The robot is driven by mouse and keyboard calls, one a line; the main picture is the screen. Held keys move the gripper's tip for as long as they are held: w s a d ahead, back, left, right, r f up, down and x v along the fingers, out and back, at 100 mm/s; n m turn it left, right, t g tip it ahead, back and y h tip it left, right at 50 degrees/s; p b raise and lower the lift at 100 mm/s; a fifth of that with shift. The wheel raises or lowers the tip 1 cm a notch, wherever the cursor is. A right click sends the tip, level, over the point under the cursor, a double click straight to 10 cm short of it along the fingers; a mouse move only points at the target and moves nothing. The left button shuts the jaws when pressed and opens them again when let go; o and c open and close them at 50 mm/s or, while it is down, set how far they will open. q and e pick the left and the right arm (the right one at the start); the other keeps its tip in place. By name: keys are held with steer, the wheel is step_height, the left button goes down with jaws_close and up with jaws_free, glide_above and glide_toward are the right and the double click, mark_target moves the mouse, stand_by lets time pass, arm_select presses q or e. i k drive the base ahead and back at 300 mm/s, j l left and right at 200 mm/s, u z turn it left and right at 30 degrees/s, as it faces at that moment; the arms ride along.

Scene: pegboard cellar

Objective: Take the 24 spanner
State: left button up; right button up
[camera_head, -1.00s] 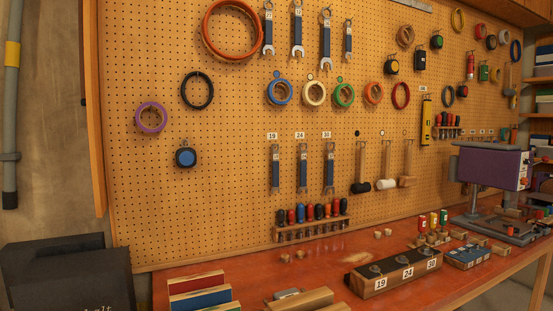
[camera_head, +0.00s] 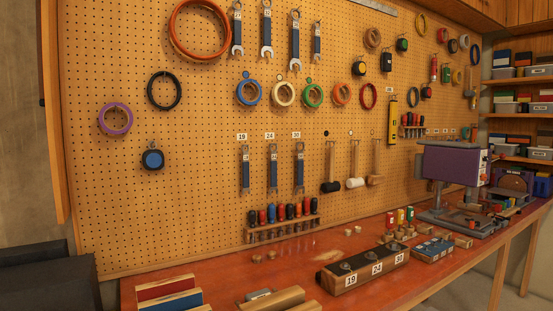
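The 24 spanner (camera_head: 272,168) hangs upright on the pegboard under a white label reading 24 (camera_head: 270,136). It has a blue handle and a grey head. The 19 spanner (camera_head: 245,168) hangs to its left and the 30 spanner (camera_head: 299,168) to its right, each under its own label. Several larger blue-handled spanners (camera_head: 266,30) hang higher up. Neither of my grippers is in view.
A red workbench (camera_head: 230,276) runs below the pegboard. A screwdriver rack (camera_head: 283,228) sits under the spanners. A wooden block (camera_head: 362,270) labelled 19, 24 and 30 stands on the bench. A purple machine (camera_head: 450,165) stands at right, dark boxes (camera_head: 40,278) at lower left.

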mark_target(273, 164)
steer(key=i+l+z, duration=0.15)
steer(key=i+l, duration=0.4)
steer(key=i+l+z, duration=0.15)
steer(key=i+l, duration=0.3)
steer(key=i, duration=0.2)
